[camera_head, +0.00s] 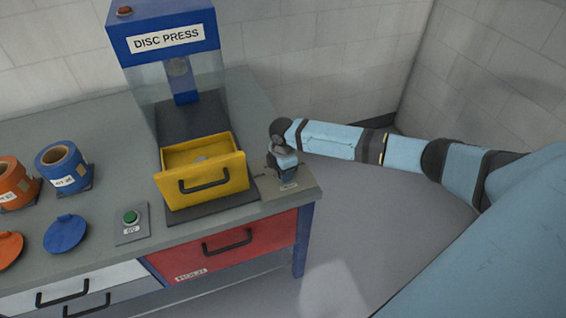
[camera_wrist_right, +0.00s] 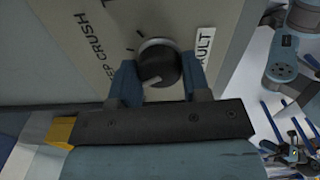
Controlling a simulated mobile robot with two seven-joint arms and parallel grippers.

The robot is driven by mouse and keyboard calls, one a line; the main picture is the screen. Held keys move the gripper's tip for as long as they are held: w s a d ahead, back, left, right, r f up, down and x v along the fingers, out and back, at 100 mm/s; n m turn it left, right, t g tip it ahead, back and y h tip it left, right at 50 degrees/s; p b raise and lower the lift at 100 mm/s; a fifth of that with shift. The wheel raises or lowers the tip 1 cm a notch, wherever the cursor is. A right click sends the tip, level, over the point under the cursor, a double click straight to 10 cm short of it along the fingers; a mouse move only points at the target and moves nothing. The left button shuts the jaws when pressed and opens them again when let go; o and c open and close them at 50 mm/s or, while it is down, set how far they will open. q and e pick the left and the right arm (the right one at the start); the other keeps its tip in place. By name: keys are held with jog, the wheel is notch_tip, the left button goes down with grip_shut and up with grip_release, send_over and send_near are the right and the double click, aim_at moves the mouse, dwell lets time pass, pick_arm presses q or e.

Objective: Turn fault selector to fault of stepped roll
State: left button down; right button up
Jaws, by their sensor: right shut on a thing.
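The fault selector is a dark round knob (camera_wrist_right: 160,64) on a beige plate (camera_head: 303,181) at the table's right front corner. In the right wrist view the plate shows a FAULT label (camera_wrist_right: 204,46), tick marks and partly cut-off lettering ending in "CRUSH". A pale mark shows on the knob's lower left. My right gripper (camera_head: 287,172) is over the plate, its two blue fingers shut on either side of the knob. In the head view the gripper hides the knob. I cannot make out a stepped roll. My left gripper is not in view.
The blue disc press (camera_head: 165,22) stands behind an open yellow drawer (camera_head: 205,197), left of the selector. Blue (camera_head: 61,170) and orange (camera_head: 14,184) rolls, two discs and a green button (camera_head: 131,217) are further left. A red drawer (camera_head: 222,256) is below. Floor right of the table is clear.

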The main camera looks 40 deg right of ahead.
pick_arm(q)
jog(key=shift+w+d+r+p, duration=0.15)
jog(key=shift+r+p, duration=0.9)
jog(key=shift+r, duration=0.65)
pick_arm(e)
jog(key=shift+m, duration=1.1)
jog(key=o, duration=0.9)
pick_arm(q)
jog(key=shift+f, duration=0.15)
pick_arm(e)
jog(key=shift+r, duration=0.1)
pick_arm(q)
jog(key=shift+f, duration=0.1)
pick_arm(e)
notch_tip(320, 180, up, 14)
jog(key=shift+f, duration=0.15)
